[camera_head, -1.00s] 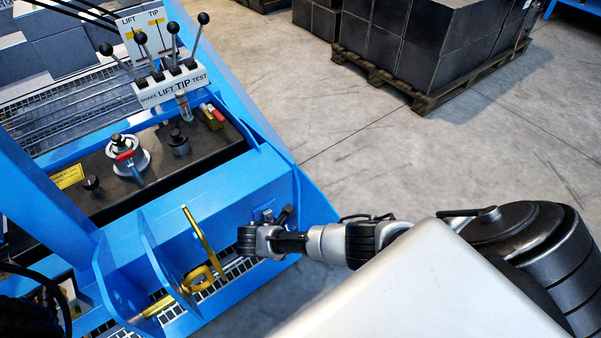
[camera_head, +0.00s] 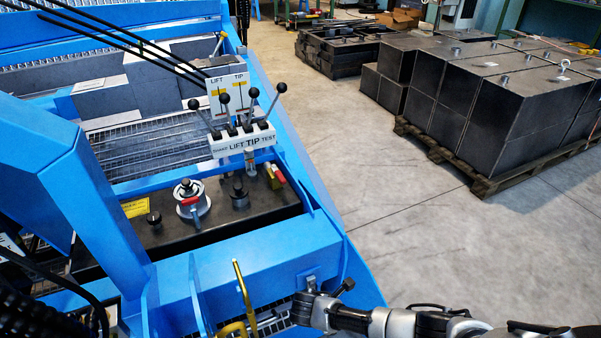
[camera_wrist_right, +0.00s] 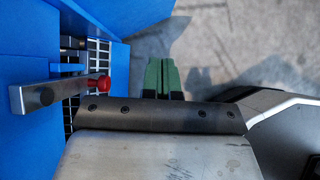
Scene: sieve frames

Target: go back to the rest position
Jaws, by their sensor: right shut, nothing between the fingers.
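My right arm (camera_head: 395,322) comes in from the lower right in the head view. Its end is beside the front corner of the blue machine frame (camera_head: 225,265), and I cannot make out the fingers there. In the right wrist view, my right gripper (camera_wrist_right: 161,76) shows two green fingers side by side, shut and empty, above grey floor. A steel bar with a red knob (camera_wrist_right: 98,82) is left of the fingers and apart from them. My left gripper is not in view.
A lever panel (camera_head: 240,142) stands on the machine, behind a red-handled valve (camera_head: 190,200). A yellow handle (camera_head: 243,290) is left of my right arm's end. Dark blocks (camera_head: 480,90) on a pallet (camera_head: 470,175) stand at right. The floor between is clear.

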